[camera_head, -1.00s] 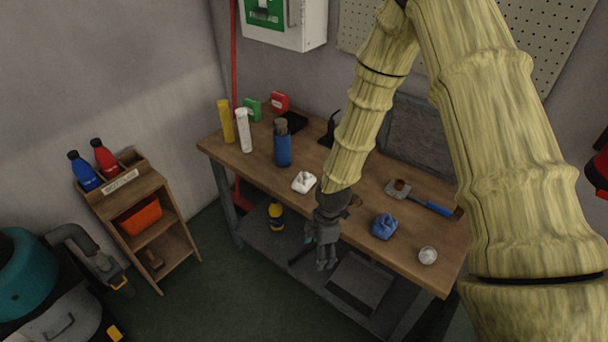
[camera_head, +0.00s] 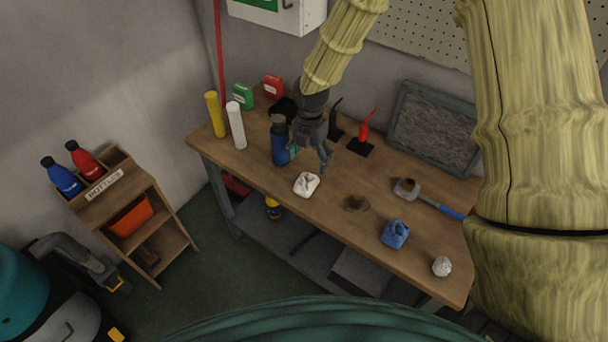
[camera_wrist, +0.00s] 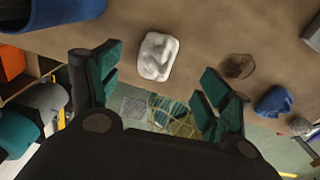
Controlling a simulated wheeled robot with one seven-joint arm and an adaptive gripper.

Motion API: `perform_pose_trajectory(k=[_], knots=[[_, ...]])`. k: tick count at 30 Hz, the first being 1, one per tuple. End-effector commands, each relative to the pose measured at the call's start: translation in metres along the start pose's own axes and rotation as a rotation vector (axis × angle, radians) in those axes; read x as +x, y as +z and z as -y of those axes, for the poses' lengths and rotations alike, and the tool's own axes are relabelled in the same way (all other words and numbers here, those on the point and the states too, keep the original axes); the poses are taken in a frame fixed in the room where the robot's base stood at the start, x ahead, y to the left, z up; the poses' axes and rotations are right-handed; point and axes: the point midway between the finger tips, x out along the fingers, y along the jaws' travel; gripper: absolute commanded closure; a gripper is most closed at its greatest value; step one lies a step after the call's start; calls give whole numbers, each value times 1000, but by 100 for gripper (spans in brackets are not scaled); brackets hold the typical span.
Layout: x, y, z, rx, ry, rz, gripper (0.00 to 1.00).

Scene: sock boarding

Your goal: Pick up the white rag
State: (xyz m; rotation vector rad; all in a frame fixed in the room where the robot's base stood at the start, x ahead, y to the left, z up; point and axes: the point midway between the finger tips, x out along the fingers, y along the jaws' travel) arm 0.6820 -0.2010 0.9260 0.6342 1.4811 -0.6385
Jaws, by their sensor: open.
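The white rag (camera_head: 306,184) lies crumpled on the wooden workbench (camera_head: 330,207), near its front edge. It also shows in the wrist view (camera_wrist: 158,57), ahead of and between the two fingers. My gripper (camera_head: 312,165) hangs above the bench by the rag, apart from it. In the wrist view my gripper (camera_wrist: 160,88) has its teal-padded fingers spread wide with nothing between them.
White (camera_head: 236,126) and yellow (camera_head: 215,115) tubes stand at left.

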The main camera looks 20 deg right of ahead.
Motion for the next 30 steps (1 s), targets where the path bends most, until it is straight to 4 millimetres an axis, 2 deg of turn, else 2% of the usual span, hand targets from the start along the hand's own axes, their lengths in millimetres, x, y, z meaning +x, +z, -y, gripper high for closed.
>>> perform_pose_trajectory(k=[9, 20, 30], knots=[[40, 0, -6, -5, -5, -4, 22], [56, -1, -4, -1, -6, -5, 22], [88, -7, -5, 0, -6, -5, 22]])
